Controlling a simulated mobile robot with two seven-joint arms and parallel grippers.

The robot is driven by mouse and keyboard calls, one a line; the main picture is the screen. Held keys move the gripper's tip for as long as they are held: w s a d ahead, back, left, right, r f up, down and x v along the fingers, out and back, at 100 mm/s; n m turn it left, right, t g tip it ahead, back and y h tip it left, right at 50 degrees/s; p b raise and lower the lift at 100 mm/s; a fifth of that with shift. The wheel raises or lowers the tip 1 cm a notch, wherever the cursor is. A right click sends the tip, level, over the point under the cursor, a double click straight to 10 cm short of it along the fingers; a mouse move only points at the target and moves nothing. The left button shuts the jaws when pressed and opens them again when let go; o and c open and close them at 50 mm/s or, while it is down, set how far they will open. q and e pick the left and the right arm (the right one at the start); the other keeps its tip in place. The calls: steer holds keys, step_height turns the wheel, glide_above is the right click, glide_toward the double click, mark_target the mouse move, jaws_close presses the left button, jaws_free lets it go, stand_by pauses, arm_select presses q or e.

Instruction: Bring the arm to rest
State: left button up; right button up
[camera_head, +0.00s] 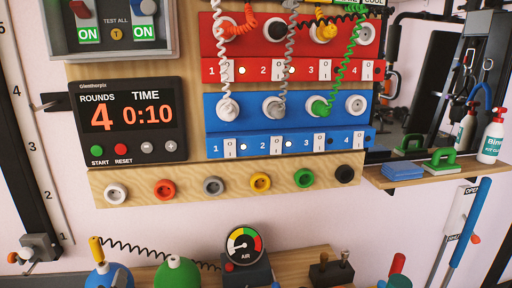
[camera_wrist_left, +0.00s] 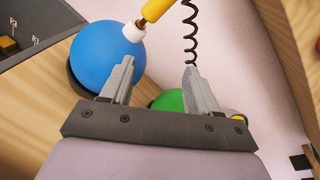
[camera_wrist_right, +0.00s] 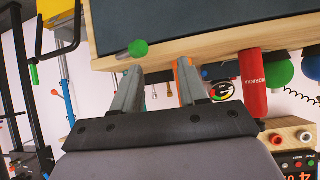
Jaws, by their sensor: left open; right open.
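My left gripper (camera_wrist_left: 159,75) is open and empty in the left wrist view. Its fingers point toward a blue ball (camera_wrist_left: 103,52) and a green ball (camera_wrist_left: 170,101), which lies partly behind the fingers. My right gripper (camera_wrist_right: 160,76) is open and empty in the right wrist view. Its fingers are close below a wooden edge (camera_wrist_right: 215,42) in that picture, and I cannot tell whether they touch it. A small green cylinder (camera_wrist_right: 138,48) shows just beyond the left finger. Neither gripper shows in the head view.
In the head view, red (camera_head: 290,72) and blue (camera_head: 318,145) socket panels with coiled cords hang above a row of coloured sockets. A timer (camera_head: 128,120) is at left. An air gauge (camera_head: 243,245) stands on the lower shelf. A side shelf (camera_head: 420,178) holds blue cloths and bottles.

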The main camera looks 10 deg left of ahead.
arm_select(q)
steer(key=s+d+f+n+h+p, duration=0.1)
steer(key=s+d+f+n, duration=0.1)
steer(key=s+d+n, duration=0.1)
steer(key=s+d+f+n+g+h+p, duration=0.1)
steer(key=s+d+f+n+h, duration=0.1)
steer(key=s+d+n, duration=0.1)
steer(key=s+d+f+n+g+h+p, duration=0.1)
steer(key=s+d+f+n+h, duration=0.1)
steer(key=s+d+n, duration=0.1)
steer(key=shift+d+f+n, duration=0.25)
steer(key=shift+d+n, duration=0.55)
steer(key=shift+n, duration=0.3)
steer(key=s+d+n+h, duration=0.1)
steer(key=s+d+n, duration=0.1)
steer(key=s+n, duration=0.1)
steer(key=s+d+f+n+g+h+p, duration=0.1)
steer(key=s+d+n, duration=0.2)
steer(key=s+d+f+n+g+h+p, duration=0.1)
steer(key=s+d+n, duration=0.2)
steer(key=n, duration=0.1)
steer(key=shift+s+d+f+h, duration=0.1)
steer(key=shift+s+d+h, duration=0.1)
steer(key=shift+s+h, duration=0.1)
steer(key=shift+s+d+n, duration=0.3)
